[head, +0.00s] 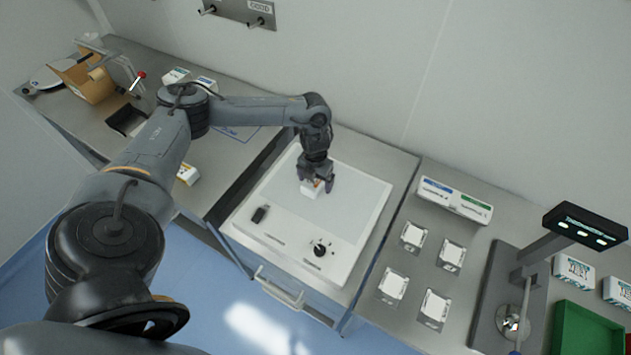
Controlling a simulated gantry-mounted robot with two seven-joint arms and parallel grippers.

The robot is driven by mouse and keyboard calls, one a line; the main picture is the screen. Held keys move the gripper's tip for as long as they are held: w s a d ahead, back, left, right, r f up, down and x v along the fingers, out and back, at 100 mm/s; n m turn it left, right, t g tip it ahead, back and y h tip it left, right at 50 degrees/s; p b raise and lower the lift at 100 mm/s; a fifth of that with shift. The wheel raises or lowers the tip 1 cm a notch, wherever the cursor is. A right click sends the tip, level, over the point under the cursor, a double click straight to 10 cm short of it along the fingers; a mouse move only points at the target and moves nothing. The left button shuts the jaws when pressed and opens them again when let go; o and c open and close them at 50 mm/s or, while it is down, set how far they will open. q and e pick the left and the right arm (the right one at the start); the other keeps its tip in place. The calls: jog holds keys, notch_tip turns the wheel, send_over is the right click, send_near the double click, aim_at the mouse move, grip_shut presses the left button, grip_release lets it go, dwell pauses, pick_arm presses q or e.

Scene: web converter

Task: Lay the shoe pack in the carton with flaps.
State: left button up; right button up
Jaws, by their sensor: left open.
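My left gripper (317,184) is open and points down over the white panel in the middle. A small white pack (311,192) with an orange mark sits right at its fingertips, partly hidden by them; I cannot tell whether the fingers touch it. This may be the shoe pack, but its label is not readable. A brown open carton (93,84) with raised flaps stands on the steel bench at the far left, well away from the gripper. My right gripper is not in view.
The white panel (352,213) has a black knob (320,250) and a small dark object (259,214) near its front. A white box with yellow (188,174) is on the left bench. The right bench holds several white pads, boxes, a lamp-like stand (585,226) and a green bin (587,330).

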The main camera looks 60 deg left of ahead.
pick_arm(q)
jog(key=shift+f, duration=0.1)
jog(key=shift+c, duration=0.3)
jog(key=c, duration=1.2)
